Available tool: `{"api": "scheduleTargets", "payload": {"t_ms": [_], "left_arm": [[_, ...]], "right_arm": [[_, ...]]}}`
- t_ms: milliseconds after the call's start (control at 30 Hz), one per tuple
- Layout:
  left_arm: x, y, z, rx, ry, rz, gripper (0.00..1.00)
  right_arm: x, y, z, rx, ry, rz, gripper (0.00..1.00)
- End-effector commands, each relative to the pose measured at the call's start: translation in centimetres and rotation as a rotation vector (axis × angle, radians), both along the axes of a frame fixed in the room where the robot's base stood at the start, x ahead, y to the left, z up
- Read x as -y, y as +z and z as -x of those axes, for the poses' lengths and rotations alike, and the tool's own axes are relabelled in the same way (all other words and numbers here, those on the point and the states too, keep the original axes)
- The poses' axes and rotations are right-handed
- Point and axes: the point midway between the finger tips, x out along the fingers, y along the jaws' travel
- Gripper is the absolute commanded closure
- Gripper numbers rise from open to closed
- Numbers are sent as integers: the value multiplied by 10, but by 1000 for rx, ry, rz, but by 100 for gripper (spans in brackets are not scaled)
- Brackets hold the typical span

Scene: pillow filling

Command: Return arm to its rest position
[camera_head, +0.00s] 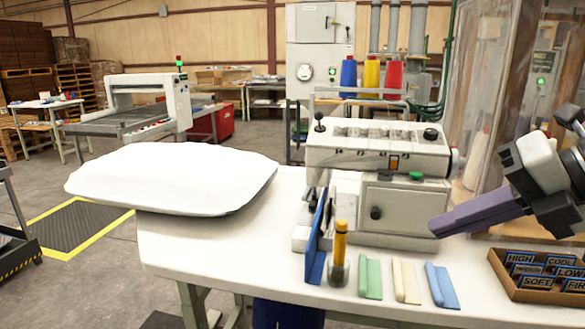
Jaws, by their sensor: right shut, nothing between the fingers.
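My right gripper (440,226) comes in from the right edge, its dark purple fingers shut with nothing between them. It is above the table (225,250), to the right of the sewing machine (385,150) and above the label tray. From this angle I cannot tell how far it is from the machine's side. A white filled pillow (170,177) lies on the left part of the table and overhangs its edge. My left gripper is not in view.
A cardboard tray (540,293) of labelled cards stands at the right front. Green, cream and blue pieces (442,285) lie in a row beside a small jar with a yellow stick (340,255). Thread spools (371,75) stand behind the machine. A clear plastic panel (490,100) rises at right.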

Motion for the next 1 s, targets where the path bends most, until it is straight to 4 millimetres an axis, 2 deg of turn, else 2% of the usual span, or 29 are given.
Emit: {"api": "scheduleTargets", "payload": {"t_ms": [100, 267, 400, 533, 633, 667, 733, 833, 933, 1000], "left_arm": [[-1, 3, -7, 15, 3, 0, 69], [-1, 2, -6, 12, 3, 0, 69], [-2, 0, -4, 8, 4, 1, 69], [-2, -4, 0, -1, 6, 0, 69], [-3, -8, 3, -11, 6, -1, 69], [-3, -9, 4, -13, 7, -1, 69], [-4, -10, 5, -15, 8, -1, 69], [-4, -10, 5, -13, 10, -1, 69], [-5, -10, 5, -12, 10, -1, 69], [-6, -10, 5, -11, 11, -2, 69]], "right_arm": [[-40, -16, 6, -39, 108, -126, 100], [-97, -32, 19, -102, 242, -384, 100], [-142, -36, 27, -176, 285, -757, 100], [-152, -45, 14, -246, 170, -1126, 100], [-140, -72, -6, -305, -23, -1374, 100], [-134, -84, -12, -326, -97, -1439, 100], [-117, -123, -24, -376, -294, -1570, 100], [-91, -195, -29, -455, -608, -1688, 100], [-71, -268, -16, -535, -894, -1728, 100], [-62, -318, 3, -596, -1082, -1726, 100]]}}
